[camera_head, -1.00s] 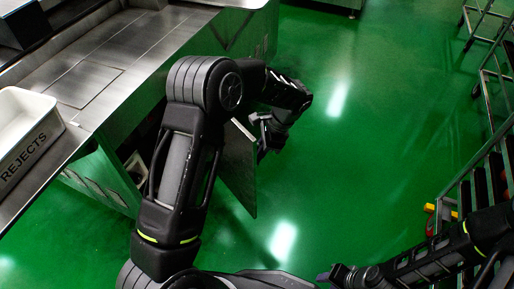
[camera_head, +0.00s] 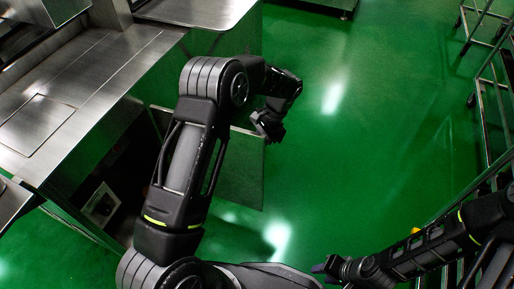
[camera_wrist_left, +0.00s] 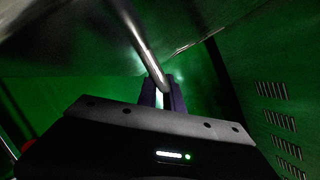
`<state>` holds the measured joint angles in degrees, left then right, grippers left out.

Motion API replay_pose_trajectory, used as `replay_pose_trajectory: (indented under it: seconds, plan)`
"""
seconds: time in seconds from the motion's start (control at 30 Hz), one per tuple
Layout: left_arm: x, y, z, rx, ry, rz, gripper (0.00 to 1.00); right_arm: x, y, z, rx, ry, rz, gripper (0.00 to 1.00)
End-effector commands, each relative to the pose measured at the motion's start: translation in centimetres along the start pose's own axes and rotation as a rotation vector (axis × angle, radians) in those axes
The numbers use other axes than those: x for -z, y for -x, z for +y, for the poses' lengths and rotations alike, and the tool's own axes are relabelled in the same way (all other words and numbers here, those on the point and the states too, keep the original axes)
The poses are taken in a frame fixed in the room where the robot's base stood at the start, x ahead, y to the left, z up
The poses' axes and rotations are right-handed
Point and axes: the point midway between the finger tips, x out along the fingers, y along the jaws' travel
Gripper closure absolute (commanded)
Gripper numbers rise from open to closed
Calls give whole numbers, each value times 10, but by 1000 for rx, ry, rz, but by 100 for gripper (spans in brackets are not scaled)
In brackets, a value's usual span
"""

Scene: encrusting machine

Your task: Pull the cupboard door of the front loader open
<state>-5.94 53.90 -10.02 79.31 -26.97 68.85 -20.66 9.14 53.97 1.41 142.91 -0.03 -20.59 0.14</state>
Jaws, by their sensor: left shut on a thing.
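The cupboard door (camera_head: 245,168) of the front loader stands swung out from the steel machine in the head view, partly hidden behind my left arm. The dark cupboard opening (camera_head: 122,165) shows to the left of that arm. My left gripper (camera_head: 266,127) is at the door's upper outer part. In the left wrist view, its fingers (camera_wrist_left: 162,95) are shut on the bar handle (camera_wrist_left: 143,42) of the door. My right gripper (camera_head: 322,268) is low in the head view, away from the door; its finger gap is too small to make out.
The steel worktop (camera_head: 85,85) of the machine fills the upper left. A pale-framed item (camera_head: 100,204) shows within the cupboard. Metal racks (camera_head: 490,110) stand at the right. The green floor (camera_head: 370,130) between door and racks is clear.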

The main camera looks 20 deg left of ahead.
Motion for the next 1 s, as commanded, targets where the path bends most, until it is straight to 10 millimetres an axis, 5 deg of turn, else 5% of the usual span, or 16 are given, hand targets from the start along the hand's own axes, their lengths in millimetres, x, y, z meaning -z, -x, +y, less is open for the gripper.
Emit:
replay_pose_trajectory:
  seconds: [0.23,0.27,0.53,0.83,1.0]
  plan:
    - [-1,-1,0,-1,1,-2,100,0,0,0,0,0,0,64]
    - [-1,-1,-1,-1,1,-2,88,0,0,0,0,0,0,64]
    - [-1,-1,-1,0,1,-1,67,0,0,0,0,-1,0,64]
    - [-1,3,-1,1,0,-1,67,0,1,0,0,0,0,64]
    - [-1,21,-1,2,1,2,67,-1,5,-2,1,1,-2,64]
